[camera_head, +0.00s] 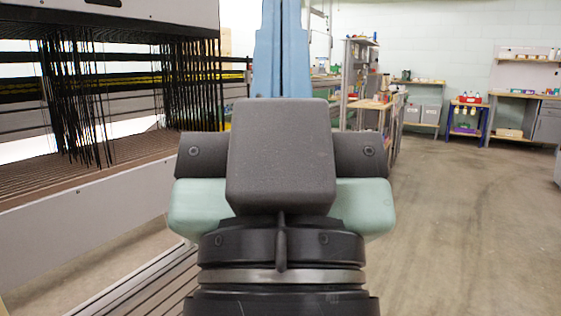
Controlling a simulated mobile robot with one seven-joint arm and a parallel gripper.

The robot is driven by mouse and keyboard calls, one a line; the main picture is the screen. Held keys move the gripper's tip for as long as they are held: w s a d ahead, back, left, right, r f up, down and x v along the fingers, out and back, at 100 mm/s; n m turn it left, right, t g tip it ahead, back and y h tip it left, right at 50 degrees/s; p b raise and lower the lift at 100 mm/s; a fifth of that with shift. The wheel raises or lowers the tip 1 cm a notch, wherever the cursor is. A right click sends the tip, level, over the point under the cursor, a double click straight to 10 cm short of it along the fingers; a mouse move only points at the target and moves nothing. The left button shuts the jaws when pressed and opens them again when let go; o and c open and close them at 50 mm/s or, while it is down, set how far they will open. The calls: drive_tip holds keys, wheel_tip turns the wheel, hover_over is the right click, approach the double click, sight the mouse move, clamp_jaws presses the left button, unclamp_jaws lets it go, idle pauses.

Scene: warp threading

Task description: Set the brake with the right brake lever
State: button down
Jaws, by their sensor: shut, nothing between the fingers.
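My gripper (282,12) fills the middle of the head view, seen from behind its dark housing. Its two long light-blue fingers point up and away, pressed together with only a thin dark line between them, and nothing shows between them. The finger ends reach the top edge of the picture. I cannot make out the right brake lever in this view; it may be outside the picture or hidden behind my gripper. The loom (95,190) stands at the left, with a pale frame and black hanging strands (75,95). My gripper is in front of its right side.
A slatted surface (150,290) lies low at the left, beside my gripper. Shelving (358,60) stands behind, right of the fingers. Workbenches (520,110) and a blue stand (466,118) line the far wall. The concrete floor (470,240) at the right is clear.

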wheel_tip(320, 180, up, 13)
drive_tip(key=p, duration=1)
drive_tip(key=shift+f, duration=0.2)
